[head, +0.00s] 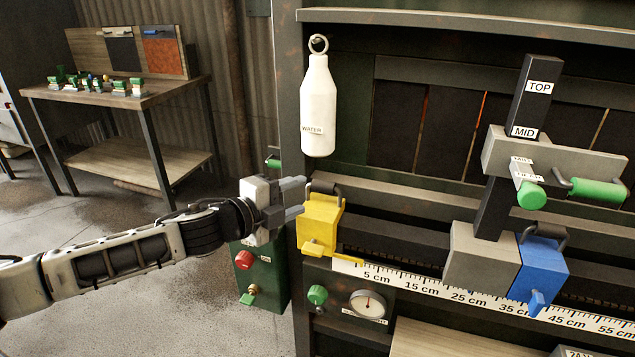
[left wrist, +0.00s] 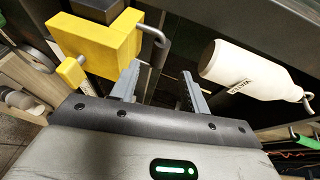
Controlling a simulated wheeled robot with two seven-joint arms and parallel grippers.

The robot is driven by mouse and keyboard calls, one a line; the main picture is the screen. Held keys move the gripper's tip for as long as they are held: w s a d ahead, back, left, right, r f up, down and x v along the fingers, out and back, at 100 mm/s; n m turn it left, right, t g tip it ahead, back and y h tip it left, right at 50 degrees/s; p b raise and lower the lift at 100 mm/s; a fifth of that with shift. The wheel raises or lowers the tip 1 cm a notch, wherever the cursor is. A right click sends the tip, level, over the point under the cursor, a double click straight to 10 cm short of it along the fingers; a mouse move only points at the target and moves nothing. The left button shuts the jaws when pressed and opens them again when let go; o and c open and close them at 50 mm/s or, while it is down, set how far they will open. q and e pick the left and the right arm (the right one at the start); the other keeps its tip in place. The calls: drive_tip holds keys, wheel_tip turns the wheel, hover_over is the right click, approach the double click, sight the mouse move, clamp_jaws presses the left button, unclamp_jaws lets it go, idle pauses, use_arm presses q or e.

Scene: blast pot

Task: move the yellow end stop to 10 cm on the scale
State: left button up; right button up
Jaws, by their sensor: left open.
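The yellow end stop (head: 320,222) sits at the left end of the rail, with a dark bent handle (head: 326,188) on top. Its yellow pointer lies at the left end of the white scale (head: 480,300), left of the 5 cm label. My left gripper (head: 298,200) is open and empty, just left of the stop's upper part. In the left wrist view the stop (left wrist: 105,45) is at upper left. Its handle (left wrist: 154,32) is just beyond the left finger, not between the fingers. My right gripper is out of view.
A blue stop (head: 540,272) stands further right on the scale, beside a grey block with a dark upright post (head: 510,150). A white water bottle (head: 318,105) hangs above my gripper. A green box with a red button (head: 244,259) is below it. The scale between yellow and grey looks clear.

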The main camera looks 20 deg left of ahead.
sight(319, 188)
use_arm(q)
drive_tip(key=x, duration=0.7)
